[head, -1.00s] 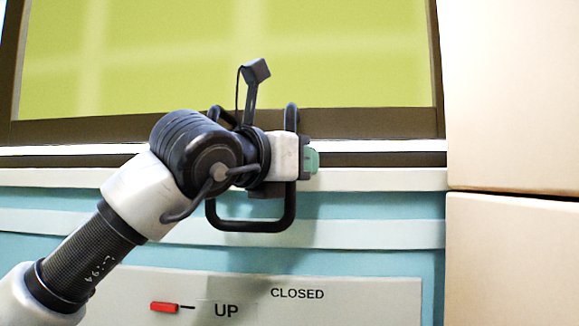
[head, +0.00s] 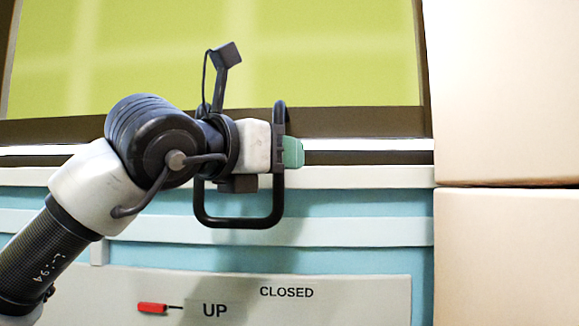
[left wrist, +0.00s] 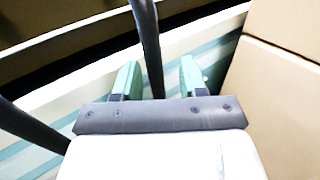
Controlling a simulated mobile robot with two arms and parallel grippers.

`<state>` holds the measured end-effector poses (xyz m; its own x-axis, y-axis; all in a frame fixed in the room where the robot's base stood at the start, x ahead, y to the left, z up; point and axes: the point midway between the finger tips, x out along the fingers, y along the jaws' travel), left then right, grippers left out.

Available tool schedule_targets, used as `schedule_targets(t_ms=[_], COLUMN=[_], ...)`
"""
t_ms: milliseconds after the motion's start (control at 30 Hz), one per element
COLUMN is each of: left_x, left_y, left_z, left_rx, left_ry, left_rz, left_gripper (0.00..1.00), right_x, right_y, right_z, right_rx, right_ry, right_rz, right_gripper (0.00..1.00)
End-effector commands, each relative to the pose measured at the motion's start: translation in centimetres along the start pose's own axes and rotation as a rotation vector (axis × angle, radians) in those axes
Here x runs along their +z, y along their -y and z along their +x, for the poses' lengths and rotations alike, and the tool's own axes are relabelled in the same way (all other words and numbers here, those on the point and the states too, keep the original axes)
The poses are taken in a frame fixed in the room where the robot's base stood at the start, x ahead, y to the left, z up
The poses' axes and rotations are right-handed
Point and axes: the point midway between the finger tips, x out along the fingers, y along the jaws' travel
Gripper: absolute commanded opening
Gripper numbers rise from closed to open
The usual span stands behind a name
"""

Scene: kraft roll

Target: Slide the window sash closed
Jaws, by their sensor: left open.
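The window sash has a dark brown frame (head: 350,121) around yellow-green glass (head: 330,50). A black U-shaped handle (head: 240,222) hangs in front of its bottom rail. My left gripper (head: 293,152) is at the handle's right upright, with its teal fingertips showing just past it. In the left wrist view my left gripper (left wrist: 160,78) is open, and the handle's upright (left wrist: 150,45) runs between the two teal fingers. I cannot tell whether either finger touches it. The handle's other upright (left wrist: 30,122) is at the left there. My right gripper is out of view.
Stacked tan boxes (head: 505,95) stand close at the right. A grey panel (head: 360,300) below the pale sill (head: 370,177) reads "UP" and "CLOSED", with a red marker (head: 152,308) left of "UP". A bright white strip (head: 370,145) lies beneath the bottom rail.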

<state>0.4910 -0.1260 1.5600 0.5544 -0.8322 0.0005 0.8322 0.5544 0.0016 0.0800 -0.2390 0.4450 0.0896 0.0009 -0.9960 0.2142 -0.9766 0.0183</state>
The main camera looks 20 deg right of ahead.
Motion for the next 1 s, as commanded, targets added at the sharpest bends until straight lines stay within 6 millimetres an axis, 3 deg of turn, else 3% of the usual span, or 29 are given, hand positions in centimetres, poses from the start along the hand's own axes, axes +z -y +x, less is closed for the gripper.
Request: schedule_targets(t_ms=[33, 200, 400, 1000], left_x=[-0.5, -0.3, -0.1, 0.0], left_y=[-0.1, 0.0, 0.1, 0.1], left_z=[-1.2, -4.6, -7.0, -7.4], left_rx=[0.003, 0.002, 0.000, -0.001], left_ry=[0.004, 0.004, 0.002, 0.001], left_rz=[0.003, 0.002, 0.002, 0.001], left_gripper=[0.42, 0.42, 0.42, 0.42], right_x=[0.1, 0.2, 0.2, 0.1], right_y=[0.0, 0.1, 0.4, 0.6], right_z=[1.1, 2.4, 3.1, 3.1], right_rx=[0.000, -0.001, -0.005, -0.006], right_ry=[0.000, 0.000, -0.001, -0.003], right_rz=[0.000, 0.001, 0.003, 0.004], right_gripper=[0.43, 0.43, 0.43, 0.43])
